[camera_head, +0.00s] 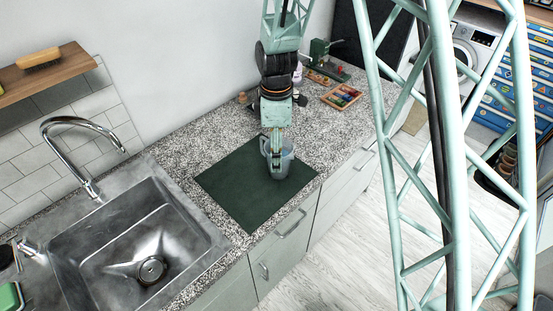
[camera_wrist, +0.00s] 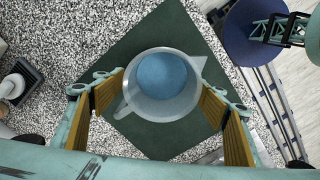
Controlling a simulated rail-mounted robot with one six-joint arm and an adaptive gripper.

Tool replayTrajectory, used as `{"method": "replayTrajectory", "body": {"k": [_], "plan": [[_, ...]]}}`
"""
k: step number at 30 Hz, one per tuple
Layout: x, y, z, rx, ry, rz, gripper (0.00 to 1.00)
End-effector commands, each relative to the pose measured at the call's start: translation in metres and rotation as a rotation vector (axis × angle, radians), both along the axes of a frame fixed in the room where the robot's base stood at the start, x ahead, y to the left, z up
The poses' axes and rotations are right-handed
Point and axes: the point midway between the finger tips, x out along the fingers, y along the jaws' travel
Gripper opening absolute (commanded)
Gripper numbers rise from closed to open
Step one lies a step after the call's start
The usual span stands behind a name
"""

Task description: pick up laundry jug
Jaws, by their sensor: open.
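The laundry jug (camera_head: 285,163) is a translucent grey-blue vessel standing upright on the dark green mat (camera_head: 235,190). In the wrist view the jug (camera_wrist: 188,104) shows from above, with a round rim, a blue bottom, a pointed part at upper right and another projection at lower left. My gripper (camera_head: 276,141) is over the jug, pointing down, and partly covers it in the head view. In the wrist view my gripper (camera_wrist: 160,100) is open, with its yellow-padded fingers either side of the jug.
A steel sink (camera_head: 105,235) with a curved faucet (camera_head: 75,122) lies to the left. A wooden tray of coloured items (camera_head: 342,95) and a green tool (camera_head: 320,60) stand farther back on the speckled counter. The counter's front edge runs right of the mat.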

Motion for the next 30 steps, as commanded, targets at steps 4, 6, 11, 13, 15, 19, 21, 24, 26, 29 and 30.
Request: {"method": "replayTrajectory", "body": {"k": [4,6,11,13,15,19,21,24,26,29,30], "plan": [[0.000,0.000,-0.001,0.000,0.000,0.000,0.66],[0.000,0.000,-0.002,0.000,0.001,0.000,0.66],[-0.001,0.000,-0.011,-0.001,0.002,0.000,0.66],[-0.002,0.000,-0.017,-0.001,0.002,0.000,0.66],[-0.002,-0.001,-0.024,-0.001,0.003,0.000,0.66],[-0.002,-0.001,-0.036,-0.001,0.002,0.000,0.66],[-0.003,-0.001,-0.042,-0.001,0.002,0.000,0.66],[-0.002,-0.001,-0.048,-0.001,0.002,0.000,0.66],[-0.002,0.000,-0.050,0.000,0.001,0.000,0.66],[-0.002,0.000,-0.052,0.000,0.000,0.000,0.66],[-0.002,0.000,-0.052,0.000,0.000,0.000,0.66]]}}
